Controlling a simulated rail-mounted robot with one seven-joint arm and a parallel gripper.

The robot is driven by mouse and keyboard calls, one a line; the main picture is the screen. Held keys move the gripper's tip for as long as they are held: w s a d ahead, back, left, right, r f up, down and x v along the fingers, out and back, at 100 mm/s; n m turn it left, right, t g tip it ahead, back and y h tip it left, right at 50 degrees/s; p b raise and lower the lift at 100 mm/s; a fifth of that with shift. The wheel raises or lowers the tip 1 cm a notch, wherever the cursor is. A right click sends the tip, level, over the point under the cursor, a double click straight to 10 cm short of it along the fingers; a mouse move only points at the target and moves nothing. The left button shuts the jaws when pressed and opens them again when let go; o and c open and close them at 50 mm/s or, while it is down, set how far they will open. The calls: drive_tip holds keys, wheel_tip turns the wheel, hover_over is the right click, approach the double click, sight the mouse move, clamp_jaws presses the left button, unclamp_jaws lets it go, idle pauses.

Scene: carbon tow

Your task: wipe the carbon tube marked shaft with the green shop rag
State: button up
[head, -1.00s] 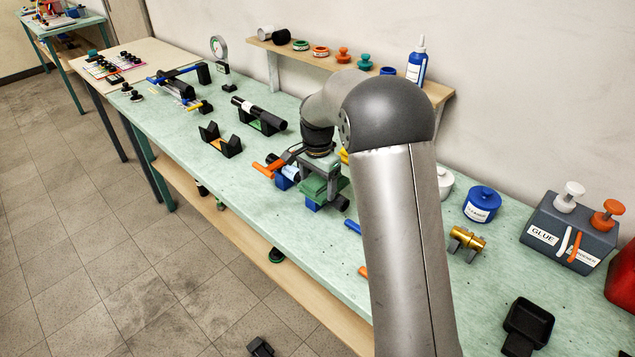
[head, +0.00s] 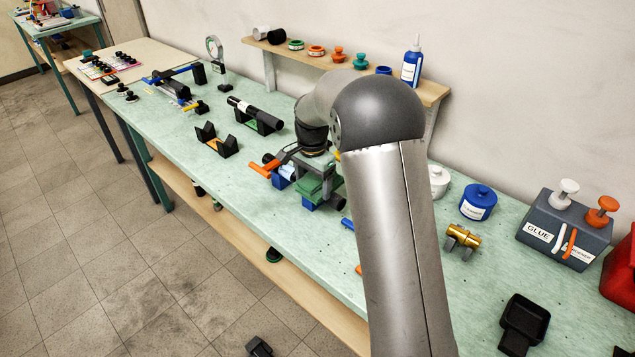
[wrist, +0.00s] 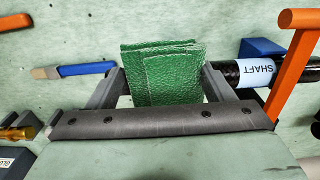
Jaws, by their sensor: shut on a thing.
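The carbon tube (wrist: 229,72) is black, with a white label reading SHAFT, at the right in the wrist view. In the head view its pale label (head: 289,171) shows left of my gripper, and its black end sticks out to the right. Blue supports (head: 280,181) are under it. My gripper (head: 318,180) is shut on the green shop rag (wrist: 165,75), which hangs folded between the fingers (wrist: 163,88). The rag is at the tube's right part in the head view. It hides part of the tube; I cannot tell whether they touch.
An orange handle (wrist: 293,62) stands close beside the tube's label and my gripper. A blue-handled tool (wrist: 87,68) lies on the bench. A black V-stand (head: 217,142) and another labelled black tube (head: 254,113) are behind. A blue jar (head: 478,202) stands right of my arm.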

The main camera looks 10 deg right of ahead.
drive_tip(key=shift+s+d+r+b, duration=0.1)
drive_tip(key=shift+s+d+b, duration=0.3)
drive_tip(key=shift+s+d, duration=0.5)
drive_tip(key=shift+s, duration=0.2)
drive_tip(key=shift+w+a+f+p, duration=0.2)
drive_tip(key=shift+w+a+p, duration=0.2)
drive_tip(key=shift+w+a, duration=0.7)
drive_tip(key=shift+d, duration=0.15)
drive_tip(key=shift+r+p, duration=1.65)
drive_tip(key=shift+r, duration=0.9)
